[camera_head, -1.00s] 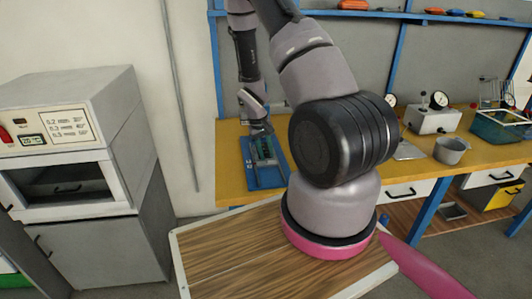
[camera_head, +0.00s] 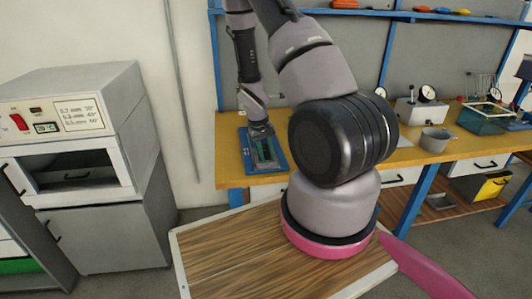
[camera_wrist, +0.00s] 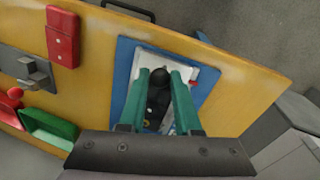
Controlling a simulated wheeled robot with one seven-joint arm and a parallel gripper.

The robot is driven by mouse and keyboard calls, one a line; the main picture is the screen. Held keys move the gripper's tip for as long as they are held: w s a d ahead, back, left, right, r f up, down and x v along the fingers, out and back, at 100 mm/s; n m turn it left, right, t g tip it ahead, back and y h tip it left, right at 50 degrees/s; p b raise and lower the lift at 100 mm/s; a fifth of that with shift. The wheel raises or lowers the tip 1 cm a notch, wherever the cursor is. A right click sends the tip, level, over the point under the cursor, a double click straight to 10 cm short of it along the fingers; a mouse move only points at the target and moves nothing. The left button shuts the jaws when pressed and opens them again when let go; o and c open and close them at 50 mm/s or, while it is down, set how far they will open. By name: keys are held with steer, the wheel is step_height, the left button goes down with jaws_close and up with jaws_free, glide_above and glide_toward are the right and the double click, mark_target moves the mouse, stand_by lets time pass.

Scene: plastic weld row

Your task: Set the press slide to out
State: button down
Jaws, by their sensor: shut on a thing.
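The press slide unit has a blue base (camera_wrist: 121,60) with a white plate (camera_wrist: 147,57) on it, on the yellow bench. In the head view the blue base (camera_head: 246,152) lies near the bench's left end, below my gripper (camera_head: 262,133). In the wrist view the two green fingers of my gripper (camera_wrist: 161,76) are shut on a black knob (camera_wrist: 160,88) over the plate.
The yellow bench (camera_head: 228,180) carries a grey pot (camera_head: 434,140) and dial gauge (camera_head: 427,95) farther right. A red block (camera_wrist: 62,38) and green bin (camera_wrist: 48,128) show in the wrist view. A white oven (camera_head: 70,120) stands left. Floor is free between oven and bench.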

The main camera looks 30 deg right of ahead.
steer(key=shift+s, duration=0.25)
steer(key=c, duration=0.6)
jaws_free()
steer(key=shift+s+a, duration=0.1)
steer(key=shift+r, duration=0.15)
steer(key=r, duration=0.3)
steer(key=a+r, duration=0.1)
steer(key=r, duration=0.2)
steer(key=a+r, duration=0.1)
steer(key=r, duration=0.3)
steer(key=shift+w+r, duration=0.1)
steer(key=shift+w, duration=0.1)
